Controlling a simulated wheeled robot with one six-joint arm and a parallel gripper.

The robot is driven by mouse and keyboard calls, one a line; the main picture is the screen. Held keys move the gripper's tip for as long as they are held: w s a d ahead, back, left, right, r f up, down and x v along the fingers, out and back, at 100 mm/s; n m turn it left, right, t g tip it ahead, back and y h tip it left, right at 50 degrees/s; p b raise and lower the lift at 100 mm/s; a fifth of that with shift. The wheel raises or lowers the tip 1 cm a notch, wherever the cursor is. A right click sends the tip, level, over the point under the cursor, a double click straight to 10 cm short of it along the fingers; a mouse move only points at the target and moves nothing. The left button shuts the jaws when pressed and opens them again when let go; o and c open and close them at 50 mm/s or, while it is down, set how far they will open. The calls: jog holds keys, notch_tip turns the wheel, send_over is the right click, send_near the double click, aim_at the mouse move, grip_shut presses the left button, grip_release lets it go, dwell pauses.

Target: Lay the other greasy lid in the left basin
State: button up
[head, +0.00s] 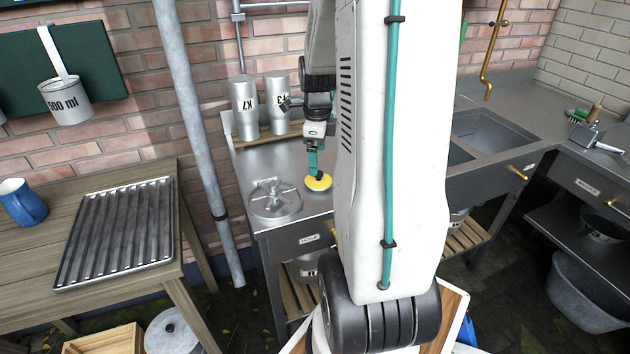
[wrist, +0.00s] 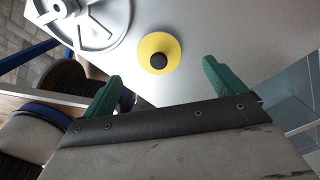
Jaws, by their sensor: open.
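A round yellow lid with a black knob (head: 318,185) lies on the steel counter, and it also shows in the wrist view (wrist: 144,46). My gripper (head: 315,168) is just above it in the head view. In the wrist view my gripper (wrist: 162,73) is open, its green fingers apart and empty, with the lid beyond the fingertips. The left basin (head: 459,154) shows only as a sliver behind my arm; the rest of it is hidden. The right basin (head: 490,130) is beside it. I cannot see another greasy lid.
Two metal churns marked K7 (head: 244,110) and, partly hidden, another number (head: 276,97) stand on a wooden board behind. A grey pipe (head: 185,105) rises at the counter's left. A brass tap (head: 489,65) hangs over the sink.

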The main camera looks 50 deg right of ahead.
aim_at(319, 173)
jog(key=f, duration=0.6)
jog(key=shift+s+f, duration=0.25)
jog(key=shift+f, duration=0.05)
jog(key=c, duration=1.1)
jog(key=shift+r, duration=0.1)
jog(key=shift+c, duration=0.2)
